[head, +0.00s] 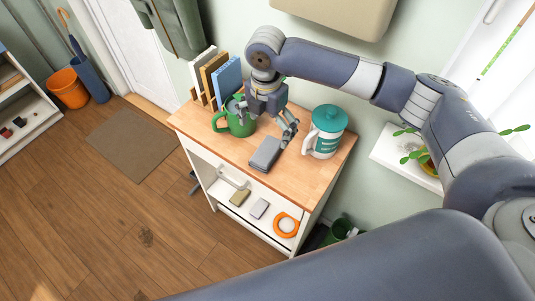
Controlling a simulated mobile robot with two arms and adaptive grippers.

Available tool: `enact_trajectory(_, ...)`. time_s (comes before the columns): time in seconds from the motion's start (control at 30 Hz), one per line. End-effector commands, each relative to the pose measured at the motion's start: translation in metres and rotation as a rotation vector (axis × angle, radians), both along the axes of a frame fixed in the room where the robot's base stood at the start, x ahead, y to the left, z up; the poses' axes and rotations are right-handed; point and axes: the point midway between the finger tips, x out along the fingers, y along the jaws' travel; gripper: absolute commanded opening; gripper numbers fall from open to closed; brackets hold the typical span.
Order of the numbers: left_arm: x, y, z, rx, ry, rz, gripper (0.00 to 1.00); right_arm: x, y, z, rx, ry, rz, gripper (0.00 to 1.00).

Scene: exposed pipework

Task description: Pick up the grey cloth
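A dark grey, flat, block-shaped item (265,154), which looks like the folded grey cloth, lies on the wooden top of the white cabinet (221,152). A smaller light grey item (259,208) lies in the cabinet's open drawer; I cannot tell whether it is cloth. My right gripper (265,126) is above the cabinet top, just behind the dark grey item. Its fingers are spread wide and nothing shows between them. One finger overlaps the green mug in the picture; I cannot tell whether they touch. My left gripper is out of view.
A green mug or can (235,123) stands left of the gripper, and a white and teal lidded jug (323,133) stands right. Upright books (226,80) are at the back. The drawer also holds an olive block (240,197) and an orange ring (286,224). The floor at left is mostly clear.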

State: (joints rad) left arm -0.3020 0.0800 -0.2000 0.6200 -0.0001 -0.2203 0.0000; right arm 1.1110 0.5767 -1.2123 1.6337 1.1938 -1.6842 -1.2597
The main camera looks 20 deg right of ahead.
Motion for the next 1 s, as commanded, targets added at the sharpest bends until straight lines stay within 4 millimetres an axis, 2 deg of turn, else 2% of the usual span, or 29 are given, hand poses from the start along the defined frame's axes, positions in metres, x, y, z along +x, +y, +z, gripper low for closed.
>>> enact_trajectory(0.17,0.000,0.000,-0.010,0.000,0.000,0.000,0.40,0.001,0.000,-0.002,0.002,-0.001,-0.336,1.00)
enact_trajectory(0.4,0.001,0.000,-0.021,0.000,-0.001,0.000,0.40,0.002,-0.002,-0.003,0.001,-0.001,-0.920,1.00)
enact_trajectory(0.6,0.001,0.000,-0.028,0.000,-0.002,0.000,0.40,0.003,-0.004,-0.001,0.001,-0.002,-1.300,1.00)
enact_trajectory(0.7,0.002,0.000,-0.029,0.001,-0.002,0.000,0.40,0.003,-0.004,-0.001,0.001,-0.001,-1.410,1.00)
enact_trajectory(0.83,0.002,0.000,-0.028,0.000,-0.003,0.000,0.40,0.003,-0.005,-0.004,-0.001,0.000,-1.471,1.00)
enact_trajectory(1.0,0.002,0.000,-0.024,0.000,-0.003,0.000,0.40,0.002,-0.005,-0.029,-0.004,0.000,-1.478,1.00)
